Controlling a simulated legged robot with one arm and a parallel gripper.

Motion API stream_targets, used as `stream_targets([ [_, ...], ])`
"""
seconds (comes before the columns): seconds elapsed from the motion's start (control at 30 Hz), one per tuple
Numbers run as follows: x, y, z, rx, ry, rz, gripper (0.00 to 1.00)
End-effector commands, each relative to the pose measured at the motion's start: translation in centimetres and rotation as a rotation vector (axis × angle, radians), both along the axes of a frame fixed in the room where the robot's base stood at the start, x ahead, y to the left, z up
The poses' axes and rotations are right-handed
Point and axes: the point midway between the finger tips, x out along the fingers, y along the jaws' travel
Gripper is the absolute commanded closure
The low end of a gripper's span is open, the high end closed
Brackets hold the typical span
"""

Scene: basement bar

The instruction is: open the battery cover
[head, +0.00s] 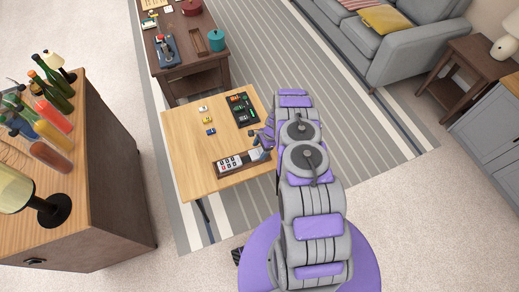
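A light wood table (187,160) stands ahead of me. Near its front edge lies a long dark brown holder (226,171) with a white part bearing several dark squares (230,162) at its left and a grey part (257,155) at its right. A black panel (243,107) with green and red marks lies farther back on the table. No battery cover can be made out for certain on either. My purple and grey gripper (263,143) is over the table's right side, close to the holder's right end. My arm hides part of it, and its fingers are too small to read.
Several small toy cars (207,120) lie left of the black panel. A dark wood table (194,82) stands behind the light one. A cabinet (112,200) with bottles stands at left. A grey sofa (400,50) is at back right. The striped rug (380,140) right of my arm is clear.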

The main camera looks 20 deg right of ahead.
Motion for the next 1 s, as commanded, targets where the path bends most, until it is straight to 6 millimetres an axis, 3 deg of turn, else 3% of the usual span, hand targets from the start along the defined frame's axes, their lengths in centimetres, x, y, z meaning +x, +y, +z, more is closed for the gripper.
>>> stream_targets([
  [0.47, 0.1, -0.4, 1.0, -0.001, -0.002, -0.001, 0.13],
  [1.0, 0.2, -4.6, 11.2, 0.001, -0.003, -0.001, 0.13],
])
